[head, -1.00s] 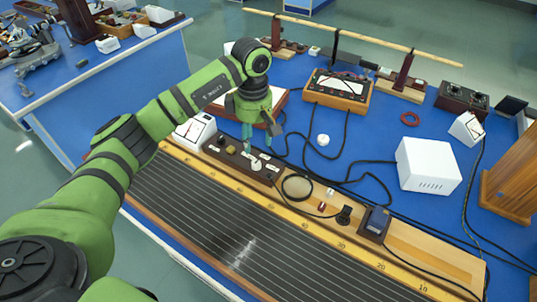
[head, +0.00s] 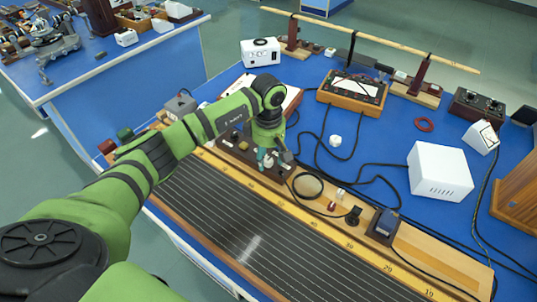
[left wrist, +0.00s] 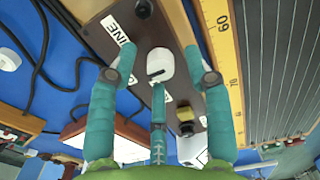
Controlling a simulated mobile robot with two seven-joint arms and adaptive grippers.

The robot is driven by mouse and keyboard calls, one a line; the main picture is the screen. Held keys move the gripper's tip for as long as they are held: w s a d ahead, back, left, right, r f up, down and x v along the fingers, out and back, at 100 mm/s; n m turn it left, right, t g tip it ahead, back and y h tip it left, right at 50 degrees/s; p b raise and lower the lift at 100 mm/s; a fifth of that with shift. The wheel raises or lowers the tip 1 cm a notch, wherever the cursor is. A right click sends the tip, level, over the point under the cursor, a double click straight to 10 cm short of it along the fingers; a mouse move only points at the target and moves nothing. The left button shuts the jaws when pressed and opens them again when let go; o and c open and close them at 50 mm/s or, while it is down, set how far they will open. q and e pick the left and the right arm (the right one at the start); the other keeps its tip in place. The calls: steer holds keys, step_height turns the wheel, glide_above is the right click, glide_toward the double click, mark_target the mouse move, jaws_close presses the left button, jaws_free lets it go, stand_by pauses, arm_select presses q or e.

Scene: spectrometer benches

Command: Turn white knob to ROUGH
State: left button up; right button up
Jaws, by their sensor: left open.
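The white knob (left wrist: 160,64) with a dark line across it sits on a brown control box (left wrist: 120,14) in the left wrist view. A white label reading FINE (left wrist: 119,30) is up and left of it. Another white label (left wrist: 168,97) below the knob is mostly hidden by a finger. My left gripper (left wrist: 160,77) is open, its teal fingers spread on either side of the knob and the third finger below it. I cannot tell whether any finger touches it. In the head view, my left gripper (head: 268,160) is low over the brown box (head: 235,148). My right gripper is not in view.
A yellow terminal (left wrist: 181,112) and a black terminal (left wrist: 143,9) stand near the knob. Black cables (head: 318,158) and a black ring (head: 308,185) lie to the right. A long ruled bench (head: 235,215) runs in front. A white box (head: 440,172) is farther right.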

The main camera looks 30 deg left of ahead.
arm_select(q)
steer(key=c, duration=0.8)
jaws_close()
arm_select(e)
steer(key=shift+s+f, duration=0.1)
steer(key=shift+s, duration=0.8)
